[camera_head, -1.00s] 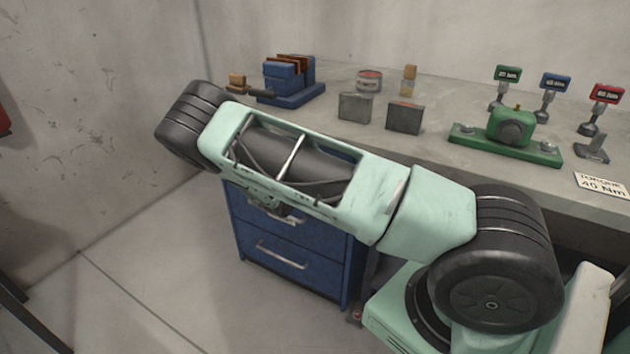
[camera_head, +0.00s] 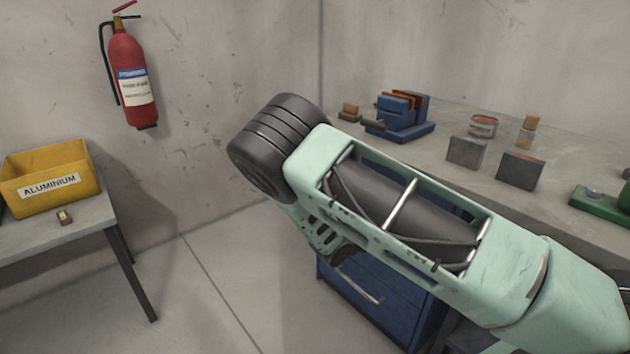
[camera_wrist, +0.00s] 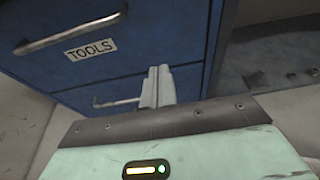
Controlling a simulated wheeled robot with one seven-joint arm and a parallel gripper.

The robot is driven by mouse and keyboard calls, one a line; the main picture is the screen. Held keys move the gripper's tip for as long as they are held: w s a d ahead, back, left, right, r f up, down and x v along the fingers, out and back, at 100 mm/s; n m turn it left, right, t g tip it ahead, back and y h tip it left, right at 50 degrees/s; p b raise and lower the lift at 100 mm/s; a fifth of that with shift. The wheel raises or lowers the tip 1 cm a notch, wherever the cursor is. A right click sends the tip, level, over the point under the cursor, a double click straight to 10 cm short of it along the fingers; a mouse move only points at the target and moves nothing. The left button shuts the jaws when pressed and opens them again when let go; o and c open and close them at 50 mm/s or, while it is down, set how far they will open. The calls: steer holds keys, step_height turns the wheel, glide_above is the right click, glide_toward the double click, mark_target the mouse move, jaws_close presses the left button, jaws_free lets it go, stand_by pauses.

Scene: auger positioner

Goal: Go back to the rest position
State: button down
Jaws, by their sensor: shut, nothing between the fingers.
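My gripper (camera_wrist: 158,86) shows in the wrist view with its two grey fingers together and nothing between them. It points toward the front of a blue drawer cabinet (camera_wrist: 120,30), which has a TOOLS label and metal handles. I cannot tell whether the fingertips touch the cabinet. In the head view the same blue cabinet (camera_head: 385,300) stands under the workbench, partly behind my arm. My gripper is not visible in the head view, where my folded arm fills the middle and right.
The grey workbench (camera_head: 450,150) holds a blue vise (camera_head: 402,112), two grey blocks, a tin (camera_head: 483,126) and a green fixture (camera_head: 600,200). At left, a table (camera_head: 60,240) carries a yellow ALUMINIUM bin (camera_head: 48,170). A fire extinguisher (camera_head: 133,80) hangs on the wall. Floor between is clear.

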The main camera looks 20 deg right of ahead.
steer(key=s+a+r+m+g+y+p, duration=0.4)
steer(key=s+a+r+m+y+p, duration=0.5)
steer(key=s+a+r, duration=1.9)
steer(key=s+a+m+y, duration=0.1)
steer(key=s+m+y, duration=0.2)
steer(key=m+y, duration=0.2)
steer(key=shift+r, duration=0.2)
steer(key=shift+a, duration=0.1)
